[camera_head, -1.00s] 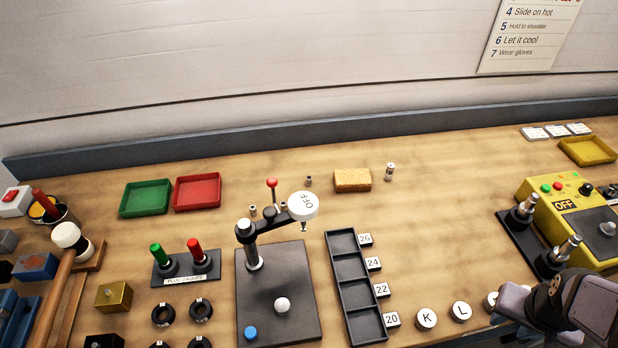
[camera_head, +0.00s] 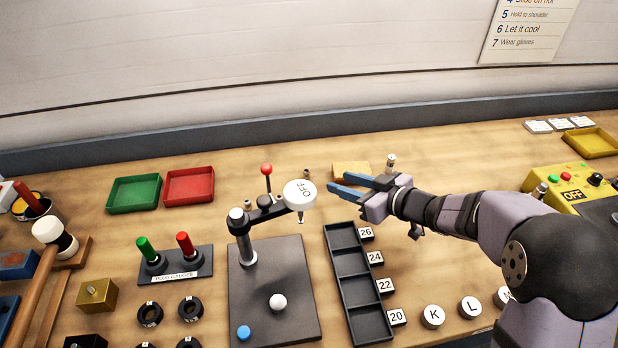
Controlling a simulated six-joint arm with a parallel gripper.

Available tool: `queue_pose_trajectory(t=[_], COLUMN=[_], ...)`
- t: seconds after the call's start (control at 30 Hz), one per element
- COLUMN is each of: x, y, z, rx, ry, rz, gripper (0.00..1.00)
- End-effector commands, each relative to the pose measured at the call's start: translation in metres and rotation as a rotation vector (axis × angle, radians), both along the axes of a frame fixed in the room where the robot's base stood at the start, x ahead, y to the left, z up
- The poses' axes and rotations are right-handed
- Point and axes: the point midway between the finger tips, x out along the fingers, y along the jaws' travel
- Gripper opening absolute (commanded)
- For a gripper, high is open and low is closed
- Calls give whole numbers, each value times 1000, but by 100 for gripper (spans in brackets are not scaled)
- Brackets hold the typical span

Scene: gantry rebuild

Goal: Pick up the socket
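Several small metal cylinders that look like sockets stand on the bench; I cannot tell which one the task means. The tallest metal cylinder (camera_head: 391,161) stands just behind my gripper's wrist. Another small metal cylinder (camera_head: 247,205) is beside the black post, partly hidden.
A black compartment tray (camera_head: 356,285) with number tags lies below. Green (camera_head: 134,193) and red (camera_head: 189,186) trays are farther left.

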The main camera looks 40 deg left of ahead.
Motion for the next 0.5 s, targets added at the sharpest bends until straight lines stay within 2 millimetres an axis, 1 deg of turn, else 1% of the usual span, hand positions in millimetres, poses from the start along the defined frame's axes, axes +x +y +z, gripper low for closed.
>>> queue_pose_trajectory(t=[0.1, 0.27, 0.5], x=[-5, -3, 4], y=[5, 12, 43], z=[0, -3, -16], rx=[5, 4, 3], ry=[2, 3, 3], rz=[21, 20, 20], gripper=[34, 34, 34])
